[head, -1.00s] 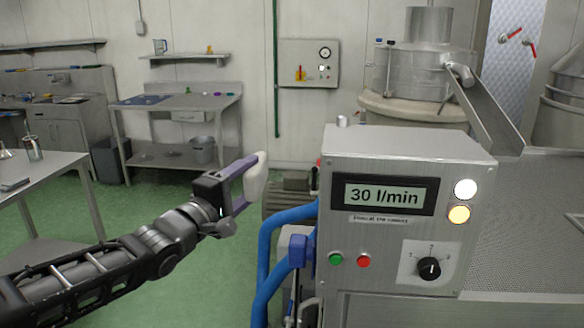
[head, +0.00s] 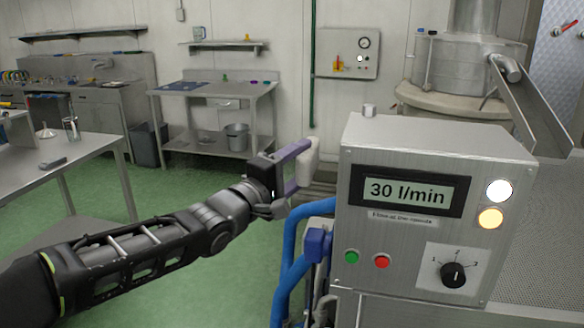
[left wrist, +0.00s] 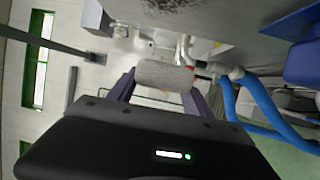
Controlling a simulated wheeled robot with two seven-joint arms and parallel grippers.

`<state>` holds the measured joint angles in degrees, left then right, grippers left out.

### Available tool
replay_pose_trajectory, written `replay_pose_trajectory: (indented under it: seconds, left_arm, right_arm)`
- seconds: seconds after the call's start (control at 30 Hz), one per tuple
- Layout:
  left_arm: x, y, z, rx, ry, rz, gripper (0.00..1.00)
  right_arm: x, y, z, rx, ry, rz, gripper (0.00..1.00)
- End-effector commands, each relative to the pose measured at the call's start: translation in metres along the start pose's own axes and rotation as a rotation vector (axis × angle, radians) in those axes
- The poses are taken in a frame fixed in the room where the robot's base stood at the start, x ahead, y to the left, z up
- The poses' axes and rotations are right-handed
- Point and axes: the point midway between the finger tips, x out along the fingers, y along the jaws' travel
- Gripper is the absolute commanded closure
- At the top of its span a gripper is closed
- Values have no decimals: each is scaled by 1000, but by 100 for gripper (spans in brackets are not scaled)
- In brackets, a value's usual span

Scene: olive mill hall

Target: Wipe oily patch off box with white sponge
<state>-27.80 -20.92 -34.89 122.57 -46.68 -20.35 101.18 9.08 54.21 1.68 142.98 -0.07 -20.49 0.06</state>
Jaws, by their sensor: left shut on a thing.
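My left gripper (head: 299,169) is shut on the white sponge (head: 308,158), which sits between its purple fingers. The sponge also shows in the left wrist view (left wrist: 164,75), pale and speckled. The box (head: 356,236) is a grey metal control box with a "30 l/min" display, just right of the sponge in the head view. A dark brown, speckled oily patch (left wrist: 174,4) shows on a grey surface of the box at the top edge of the left wrist view, partly cut off. The sponge appears apart from it. The patch is not visible in the head view. My right gripper is out of view.
Blue hoses (head: 285,262) run up beside the box's left side, below my gripper. The box front carries lamps, green and red buttons and a black knob (head: 454,275). A steel table (head: 85,150) stands at the left. Green floor lies open between.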

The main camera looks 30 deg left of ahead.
Motion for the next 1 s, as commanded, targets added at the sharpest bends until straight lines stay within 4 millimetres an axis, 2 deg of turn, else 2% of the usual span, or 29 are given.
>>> replay_pose_trajectory:
  seconds: [0.07,0.4,1.0]
  left_arm:
    - [3,-5,8,1,-1,-1,80]
    - [14,-1,34,0,-1,-1,80]
    - [15,0,37,-1,-1,-1,80]
  right_arm:
    - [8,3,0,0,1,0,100]
    - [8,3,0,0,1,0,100]
    - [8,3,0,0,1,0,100]
